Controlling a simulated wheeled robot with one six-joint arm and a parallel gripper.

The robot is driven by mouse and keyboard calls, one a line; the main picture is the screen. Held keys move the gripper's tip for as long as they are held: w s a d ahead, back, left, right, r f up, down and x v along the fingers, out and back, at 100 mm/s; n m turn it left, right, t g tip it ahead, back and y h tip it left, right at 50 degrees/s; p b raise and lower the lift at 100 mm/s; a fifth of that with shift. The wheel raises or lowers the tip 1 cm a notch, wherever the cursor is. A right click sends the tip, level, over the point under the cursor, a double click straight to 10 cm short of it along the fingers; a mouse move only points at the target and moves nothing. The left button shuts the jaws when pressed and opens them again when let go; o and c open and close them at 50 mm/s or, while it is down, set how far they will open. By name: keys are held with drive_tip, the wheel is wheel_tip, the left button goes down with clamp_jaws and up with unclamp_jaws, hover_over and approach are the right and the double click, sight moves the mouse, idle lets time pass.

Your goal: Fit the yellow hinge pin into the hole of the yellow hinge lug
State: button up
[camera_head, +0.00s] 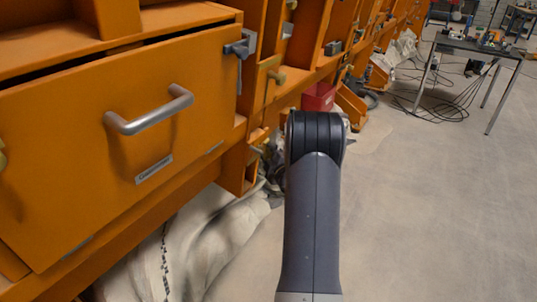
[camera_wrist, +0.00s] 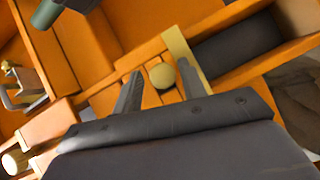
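In the wrist view my gripper (camera_wrist: 160,72) has its two dark fingers spread apart. A dull yellow round knob (camera_wrist: 162,76), which looks like the head of the yellow hinge pin, lies between them. Some orange shows between the knob and the left finger, and I see no clear grip on it. A pale yellow strip (camera_wrist: 178,46) stands just beyond the right finger; I cannot tell whether it is part of the hinge lug. In the head view a yellow fitting (camera_head: 276,77) sits on the orange frame; whether it is the lug is unclear. My arm hides the gripper there.
An orange drawer front with a metal handle (camera_head: 150,112) fills the left of the head view. A grey clamp (camera_head: 241,47) is at its upper corner. A red bin (camera_head: 319,97) stands behind my arm. Open floor lies right, with a table (camera_head: 470,46) farther back.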

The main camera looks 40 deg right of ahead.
drive_tip(key=shift+o, duration=0.5)
drive_tip(key=shift+s, duration=0.1)
drive_tip(key=s+a+p, duration=0.1)
drive_tip(key=s, duration=0.9)
drive_tip(key=shift+s+a, duration=0.25)
drive_tip(key=shift+a, duration=0.15)
drive_tip(key=shift+f, duration=0.1)
drive_tip(key=shift+c, duration=0.5)
